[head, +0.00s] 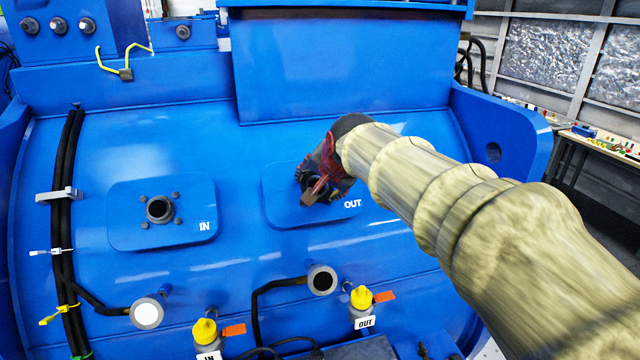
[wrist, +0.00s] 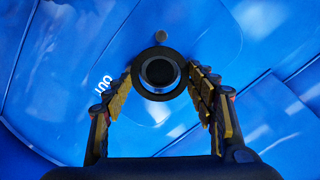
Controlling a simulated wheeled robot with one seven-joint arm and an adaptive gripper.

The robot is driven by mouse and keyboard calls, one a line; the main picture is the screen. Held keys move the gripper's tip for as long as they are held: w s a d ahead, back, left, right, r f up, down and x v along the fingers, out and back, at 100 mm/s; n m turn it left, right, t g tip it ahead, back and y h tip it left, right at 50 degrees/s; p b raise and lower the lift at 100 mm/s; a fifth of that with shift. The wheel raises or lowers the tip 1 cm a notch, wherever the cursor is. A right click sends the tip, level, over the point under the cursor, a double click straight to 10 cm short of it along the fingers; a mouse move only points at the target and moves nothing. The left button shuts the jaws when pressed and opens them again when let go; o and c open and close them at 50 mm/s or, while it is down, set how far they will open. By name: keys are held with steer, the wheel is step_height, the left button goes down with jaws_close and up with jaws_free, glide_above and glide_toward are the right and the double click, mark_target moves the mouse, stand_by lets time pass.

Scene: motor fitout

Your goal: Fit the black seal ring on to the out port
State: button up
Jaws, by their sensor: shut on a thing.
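The OUT pad (head: 285,212) is a blue raised plate on the curved blue motor housing, right of centre in the head view. My gripper (head: 320,186) is over it and hides most of the out port. In the wrist view the black seal ring (wrist: 138,76) is between the two fingertips of my gripper (wrist: 160,74), which are shut on it. The out port (wrist: 160,72) shows as a dark bore with a grey rim, framed by the ring. I cannot tell whether the ring is around the port or just in front of it.
The IN pad (head: 125,225) with its bolted port (head: 159,209) is to the left. Below are two hose ends (head: 146,313) (head: 322,279) and two yellow-capped fittings (head: 205,331) (head: 362,297). Black cables (head: 68,180) run down the left side. A bench (head: 600,145) stands at far right.

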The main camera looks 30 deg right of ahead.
steer(key=shift+b+x, duration=0.4)
steer(key=shift+x, duration=0.65)
steer(key=o, duration=1)
steer(key=shift+c, duration=0.2)
steer(key=shift+w, duration=0.1)
steer(key=v, duration=1.2)
